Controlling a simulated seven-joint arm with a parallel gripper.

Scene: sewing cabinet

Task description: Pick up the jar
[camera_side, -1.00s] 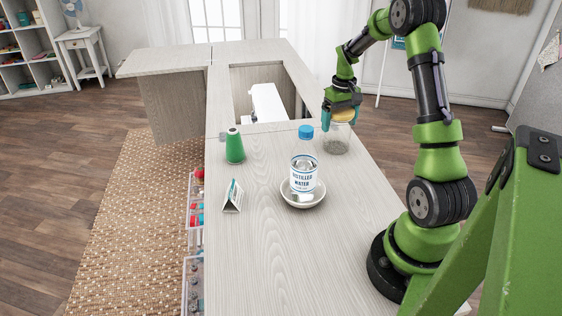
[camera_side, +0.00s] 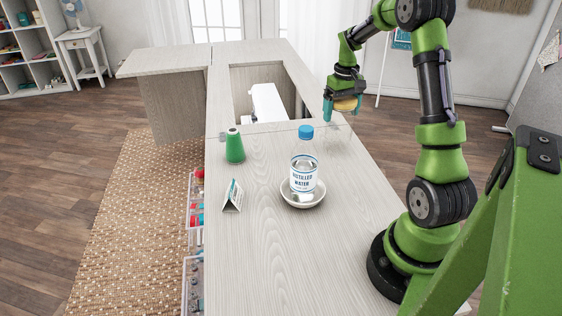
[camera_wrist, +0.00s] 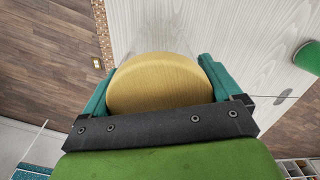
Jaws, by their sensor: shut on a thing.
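The jar is clear glass with a round tan lid (camera_side: 347,103). In the side view its glass body (camera_side: 340,130) is faint against the table and its lower edge is hard to make out. My gripper (camera_side: 342,110) is shut on the jar at its lid, at the right edge of the table past the water bottle. In the wrist view the lid (camera_wrist: 160,83) fills the space between the two teal fingers, and pale see-through glass shows beyond it. The jar appears raised off the tabletop, though the gap under it is unclear.
A distilled water bottle (camera_side: 304,172) stands in a white saucer (camera_side: 288,201) nearby. A green thread cone (camera_side: 235,147) and a small folded card (camera_side: 232,197) stand to its left. A white sewing machine (camera_side: 266,104) sits in the cabinet opening. The front tabletop is clear.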

